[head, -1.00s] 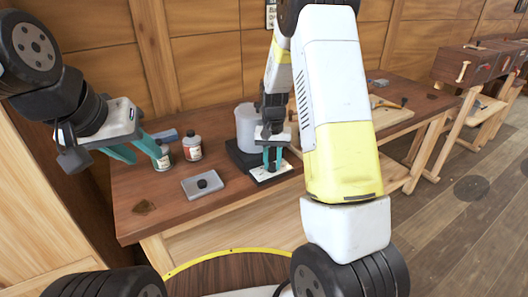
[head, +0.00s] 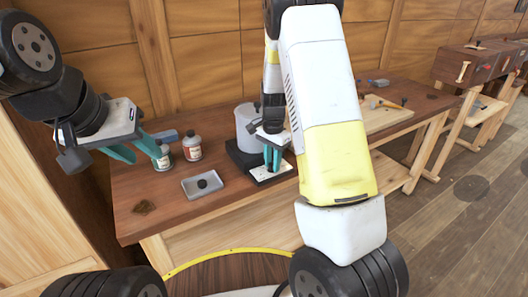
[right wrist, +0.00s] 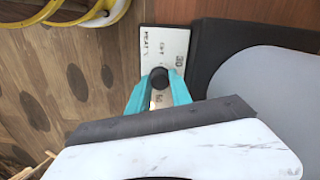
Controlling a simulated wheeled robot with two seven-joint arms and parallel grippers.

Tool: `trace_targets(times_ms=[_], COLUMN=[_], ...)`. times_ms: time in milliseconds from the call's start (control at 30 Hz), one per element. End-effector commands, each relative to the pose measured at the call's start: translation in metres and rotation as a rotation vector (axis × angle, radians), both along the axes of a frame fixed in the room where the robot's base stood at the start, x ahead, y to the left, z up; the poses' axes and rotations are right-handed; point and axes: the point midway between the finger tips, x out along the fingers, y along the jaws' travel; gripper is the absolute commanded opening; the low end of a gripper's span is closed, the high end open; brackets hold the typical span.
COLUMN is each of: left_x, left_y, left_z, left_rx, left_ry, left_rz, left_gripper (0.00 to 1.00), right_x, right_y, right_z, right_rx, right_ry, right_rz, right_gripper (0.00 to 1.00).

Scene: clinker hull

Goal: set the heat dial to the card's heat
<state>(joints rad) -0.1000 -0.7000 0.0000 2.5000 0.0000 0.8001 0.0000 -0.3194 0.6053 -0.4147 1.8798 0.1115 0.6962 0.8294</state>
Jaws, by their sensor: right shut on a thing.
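The heat dial is a round black knob (right wrist: 159,78) on a white plate (right wrist: 150,42) printed with HEAT, OFF and numbers. One number reads 30; the others are partly covered, and I cannot make out the dial's pointer. The plate is on the front of a black base (head: 240,158) under a pale pot (head: 246,128). My right gripper (head: 272,168) points down with its teal fingers closed on either side of the knob; it also shows in the right wrist view (right wrist: 159,88). My left gripper (head: 142,157) is open and empty above the bench's left end. No readable card is in view now.
Two small bottles (head: 192,147) stand at the bench's back left, one beside my left gripper. A grey tray (head: 203,186) with a black round piece lies left of the base. A wooden board (head: 385,118) with small items lies to the right. The bench's front left is mostly clear.

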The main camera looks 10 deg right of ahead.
Motion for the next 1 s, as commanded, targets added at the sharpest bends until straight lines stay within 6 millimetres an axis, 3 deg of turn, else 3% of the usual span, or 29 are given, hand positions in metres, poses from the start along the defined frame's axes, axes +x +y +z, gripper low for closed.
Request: trace_targets(times_ms=[500,533,633,1000], left_x=[0.0000,0.0000,0.0000,0.0000], left_y=[0.0000,0.0000,0.0000,0.0000], left_z=[0.0000,0.0000,0.0000,0.0000], left_rx=[0.000,0.000,0.000,0.000], left_ry=[0.000,0.000,0.000,0.000], left_rz=[0.000,0.000,0.000,0.000], left_gripper=[0.37,0.37,0.37,0.37], right_x=[0.0014,0.0014,0.0011,0.0007], right_y=[0.0001,0.0001,0.0002,0.0002], right_z=[0.0013,0.0013,0.0010,0.0047], right_rx=[0.001,0.000,0.000,0.000], right_ry=[-0.004,-0.004,-0.004,-0.002], right_rz=[-0.019,-0.019,-0.018,-0.018], right_gripper=[0.00,0.29,0.47,0.47])
